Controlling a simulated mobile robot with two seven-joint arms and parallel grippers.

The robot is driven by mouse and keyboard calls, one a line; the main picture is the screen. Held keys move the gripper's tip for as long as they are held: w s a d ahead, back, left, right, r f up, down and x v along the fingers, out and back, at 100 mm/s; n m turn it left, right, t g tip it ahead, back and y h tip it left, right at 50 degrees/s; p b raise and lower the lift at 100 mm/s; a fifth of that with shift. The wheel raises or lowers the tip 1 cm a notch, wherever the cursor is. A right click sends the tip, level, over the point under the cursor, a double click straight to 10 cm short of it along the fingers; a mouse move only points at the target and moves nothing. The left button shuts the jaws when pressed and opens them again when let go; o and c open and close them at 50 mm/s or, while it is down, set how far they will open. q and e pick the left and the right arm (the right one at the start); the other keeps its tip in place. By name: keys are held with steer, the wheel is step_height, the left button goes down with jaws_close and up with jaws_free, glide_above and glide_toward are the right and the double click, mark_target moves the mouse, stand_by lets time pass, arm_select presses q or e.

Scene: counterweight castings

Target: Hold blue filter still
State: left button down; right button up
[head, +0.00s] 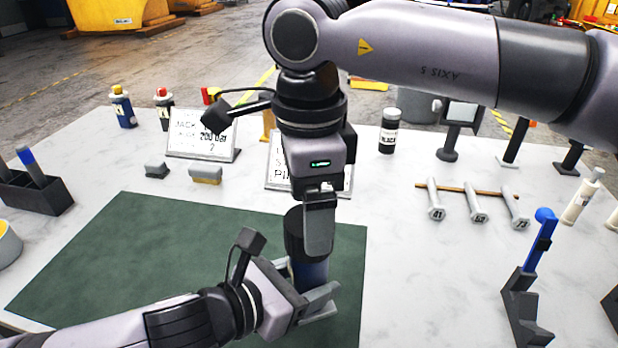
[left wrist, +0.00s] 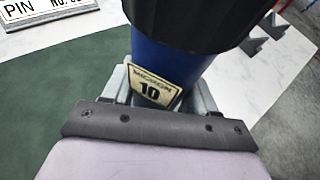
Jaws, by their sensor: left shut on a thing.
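The blue filter (head: 313,271) stands upright on the green mat (head: 150,250), with a wide black top (head: 294,236). In the left wrist view the blue filter (left wrist: 200,68) shows a pale label reading MICRON 10. My left gripper (head: 312,290) comes in low from the left and is shut around its lower body. My right gripper (head: 318,222) points down from above at the black top, one grey finger lying along its near side. Its other finger is hidden, so its opening cannot be told.
Two signs (head: 202,146) stand behind the mat, with two small brushes or blocks (head: 206,174) before them. A black jar (head: 389,135), several numbered bolts on a rack (head: 475,205) and a blue-handled tool on a stand (head: 540,245) are right. A dark bin (head: 35,195) is left.

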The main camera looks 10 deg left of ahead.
steer(key=shift+f, duration=1.9)
steer(key=c, duration=1.1)
steer(key=m, duration=0.5)
steer(key=o, duration=1.3)
steer(key=shift+c, duration=0.2)
step_height(320, 180, up, 12)
steer(key=shift+r, duration=0.1)
